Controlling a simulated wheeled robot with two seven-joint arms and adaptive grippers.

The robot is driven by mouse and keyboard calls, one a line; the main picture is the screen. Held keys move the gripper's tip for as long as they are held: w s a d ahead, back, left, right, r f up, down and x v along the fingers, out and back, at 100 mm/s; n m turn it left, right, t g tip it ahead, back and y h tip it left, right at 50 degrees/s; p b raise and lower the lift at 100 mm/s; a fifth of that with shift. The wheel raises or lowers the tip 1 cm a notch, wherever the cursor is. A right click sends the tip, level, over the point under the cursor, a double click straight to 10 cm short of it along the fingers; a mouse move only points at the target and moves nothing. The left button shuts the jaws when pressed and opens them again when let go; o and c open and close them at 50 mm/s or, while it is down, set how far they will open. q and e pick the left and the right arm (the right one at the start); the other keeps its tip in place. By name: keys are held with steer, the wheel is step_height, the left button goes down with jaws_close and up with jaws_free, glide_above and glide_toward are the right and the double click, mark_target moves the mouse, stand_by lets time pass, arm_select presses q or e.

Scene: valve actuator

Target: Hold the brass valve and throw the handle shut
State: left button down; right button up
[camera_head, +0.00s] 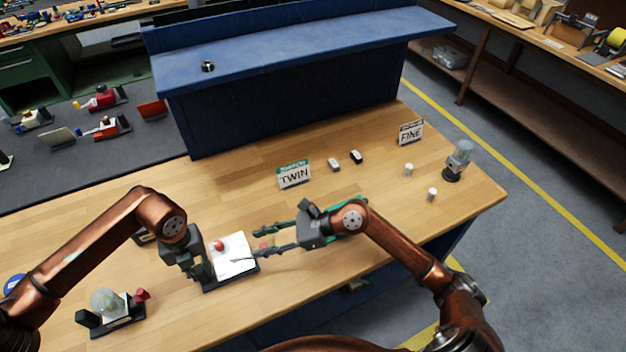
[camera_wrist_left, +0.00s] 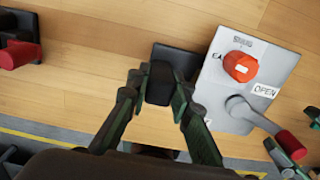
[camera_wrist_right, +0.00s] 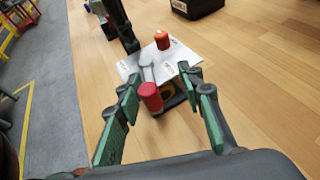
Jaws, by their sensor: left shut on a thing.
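The valve unit is a pale plate (camera_head: 233,252) on a dark base. It bears a red-orange knob (camera_wrist_left: 240,66), a grey lever (camera_wrist_left: 246,112) with a red grip (camera_wrist_left: 291,144), and an "OPEN" label by the lever. A yellowish part (camera_wrist_right: 171,92) shows under the plate in the right wrist view. My left gripper (camera_head: 205,271) is shut on the black block (camera_wrist_left: 160,84) at the base's left end. My right gripper (camera_head: 259,241) is open, with its fingers either side of the red grip, which also shows in the right wrist view (camera_wrist_right: 150,96). I cannot tell whether they touch it.
Another unit with a pale dome (camera_head: 107,302) and red grip stands at the front left. A "TWIN" sign (camera_head: 294,175), small white-topped blocks (camera_head: 356,157), a "FINE" sign (camera_head: 410,132) and a grey-topped device (camera_head: 458,160) stand farther right. A blue shelf (camera_head: 300,58) closes the back.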

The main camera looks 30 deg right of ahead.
steer(key=w+d+r+m+t, duration=0.1)
steer(key=d+r+m+t, duration=0.2)
steer(key=d, duration=1)
steer(key=w+d+r+m+t+y, duration=0.1)
steer(key=d+r+m+t, duration=0.2)
steer(key=d, duration=1)
steer(key=shift+r+m, duration=1.75)
steer(key=shift+m, duration=0.85)
steer(key=shift+y, duration=0.3)
steer(key=shift+c, duration=0.3)
